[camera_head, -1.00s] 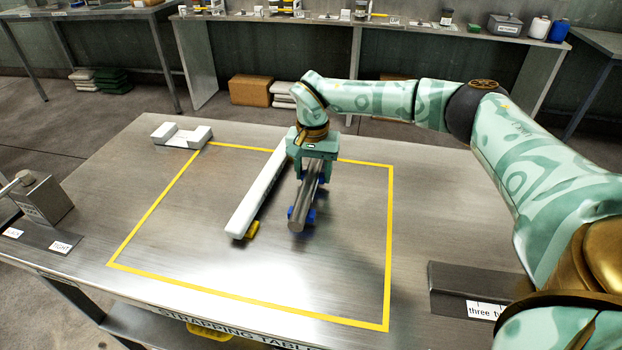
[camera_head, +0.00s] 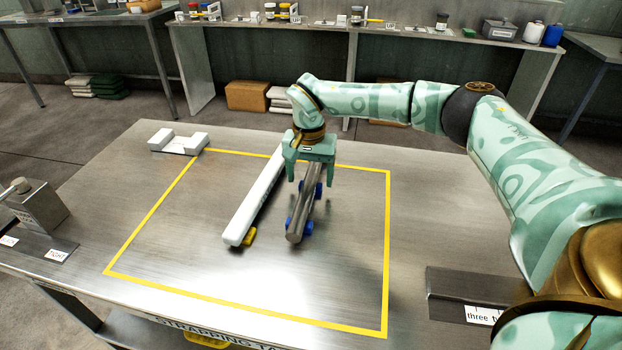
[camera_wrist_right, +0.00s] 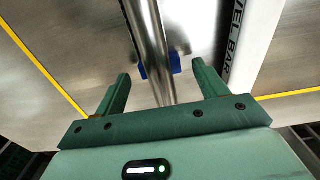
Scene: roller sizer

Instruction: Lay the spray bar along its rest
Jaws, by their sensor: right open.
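A grey metal round bar, which I take as the spray bar (camera_head: 304,203), lies lengthwise over blue supports (camera_head: 306,227) inside the yellow outline. The supports look like its rest, and the bar appears to sit on them. My right gripper (camera_head: 311,184) is open over the bar's far part, one finger on each side. In the right wrist view the bar (camera_wrist_right: 158,50) runs between the open fingers (camera_wrist_right: 160,83), apart from both, with a blue support (camera_wrist_right: 174,64) under it. My left gripper is not in view.
A long white bar (camera_head: 256,201) lies close to the left, with a yellow support (camera_head: 249,237) at its near end. A white notched block (camera_head: 178,143) stands at the table's back left, a grey block fixture (camera_head: 38,207) at left. A dark angled plate (camera_head: 455,290) is at front right.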

